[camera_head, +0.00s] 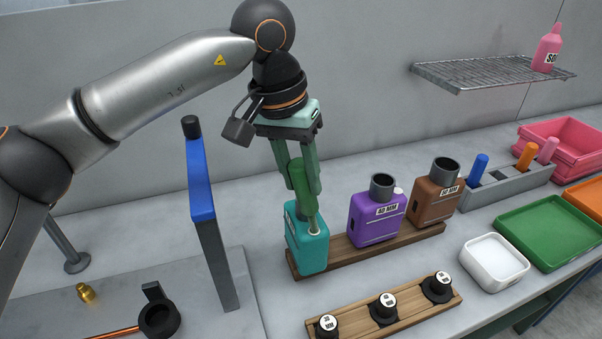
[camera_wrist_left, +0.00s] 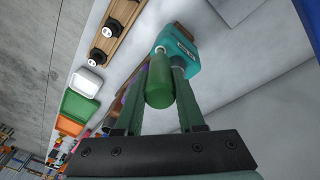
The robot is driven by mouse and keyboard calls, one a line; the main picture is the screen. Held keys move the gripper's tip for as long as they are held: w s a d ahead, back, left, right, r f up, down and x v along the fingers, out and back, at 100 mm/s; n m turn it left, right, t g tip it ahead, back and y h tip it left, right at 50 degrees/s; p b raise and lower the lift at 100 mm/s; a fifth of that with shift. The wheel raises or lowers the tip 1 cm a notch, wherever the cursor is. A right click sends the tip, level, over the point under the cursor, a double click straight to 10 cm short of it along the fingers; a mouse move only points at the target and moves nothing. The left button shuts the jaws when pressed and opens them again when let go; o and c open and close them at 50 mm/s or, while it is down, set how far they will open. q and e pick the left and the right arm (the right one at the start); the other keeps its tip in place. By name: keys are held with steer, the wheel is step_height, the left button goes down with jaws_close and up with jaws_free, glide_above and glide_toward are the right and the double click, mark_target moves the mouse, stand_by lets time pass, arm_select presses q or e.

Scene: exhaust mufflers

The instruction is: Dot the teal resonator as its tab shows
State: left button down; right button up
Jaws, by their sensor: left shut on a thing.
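The teal resonator (camera_head: 306,250) stands at the left end of a wooden rack (camera_head: 360,254). In the left wrist view the teal resonator (camera_wrist_left: 184,50) shows at the top, with a pale label on it. My left gripper (camera_head: 300,190) is shut on a green dauber (camera_head: 303,190), which points down with a pale tip over the teal resonator. The green dauber (camera_wrist_left: 160,84) also lies between the fingers in the wrist view. I cannot tell whether the tip touches the resonator. The dauber and fingers partly hide its top. My right gripper is not in view.
A purple resonator (camera_head: 376,217) with a white spot and a brown one (camera_head: 433,194) share the rack. A grey holder (camera_head: 510,186) has blue, orange and pink daubers. A white tray (camera_head: 494,262), a green tray (camera_head: 552,232) and a blue-topped post (camera_head: 208,220) stand nearby.

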arm_select(q)
steer(key=shift+f, duration=0.1)
stand_by(0.5)
steer(key=p+v, duration=0.2)
steer(key=d+p+v, duration=0.1)
steer(key=p+v, duration=0.3)
steer(key=v, duration=0.1)
steer(key=shift+w+d, duration=0.15)
steer(key=shift+w, duration=0.15)
stand_by(0.3)
